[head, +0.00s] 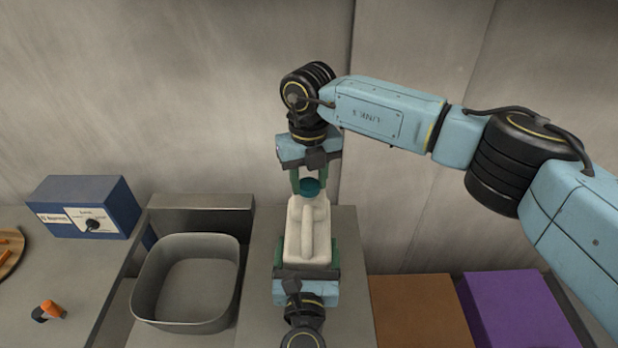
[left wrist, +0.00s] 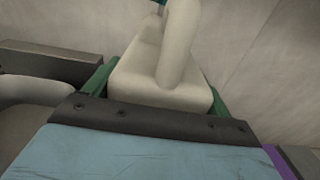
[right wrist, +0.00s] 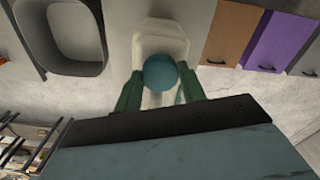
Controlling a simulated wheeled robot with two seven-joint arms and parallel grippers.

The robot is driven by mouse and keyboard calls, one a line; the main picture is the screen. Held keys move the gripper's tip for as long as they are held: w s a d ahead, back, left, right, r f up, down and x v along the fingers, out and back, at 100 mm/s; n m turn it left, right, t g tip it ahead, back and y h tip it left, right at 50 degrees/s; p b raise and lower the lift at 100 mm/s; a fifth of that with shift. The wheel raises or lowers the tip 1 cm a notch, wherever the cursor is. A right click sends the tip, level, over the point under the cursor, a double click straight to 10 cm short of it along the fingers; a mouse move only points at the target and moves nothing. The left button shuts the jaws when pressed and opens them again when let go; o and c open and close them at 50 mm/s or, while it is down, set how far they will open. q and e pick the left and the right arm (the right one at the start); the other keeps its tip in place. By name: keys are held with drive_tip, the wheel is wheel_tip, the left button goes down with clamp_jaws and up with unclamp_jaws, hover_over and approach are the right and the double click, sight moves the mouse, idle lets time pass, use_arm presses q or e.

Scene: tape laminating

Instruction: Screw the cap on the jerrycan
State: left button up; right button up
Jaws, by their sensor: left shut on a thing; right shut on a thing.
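The round teal cap (head: 311,187) is at the jerrycan's far end. My right gripper (head: 309,182) comes down from above and is shut on the cap. In the right wrist view the cap (right wrist: 160,71) sits between the green fingertips, in front of the jerrycan (right wrist: 150,38). The neck is hidden, so I cannot tell whether the threads meet.
A grey bin (head: 150,290) stands left of the jerrycan. A blue box with a knob (head: 90,205) is farther left. A wall stands behind. An orange and black item (head: 48,311) lies at the left.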

drive_tip(key=m, duration=0.3)
drive_tip(key=shift+m, duration=0.4)
drive_tip(key=m, duration=0.4)
drive_tip(key=o, duration=1.1)
drive_tip(key=shift+r, duration=2.25)
drive_tip(key=shift+c, duration=0.3)
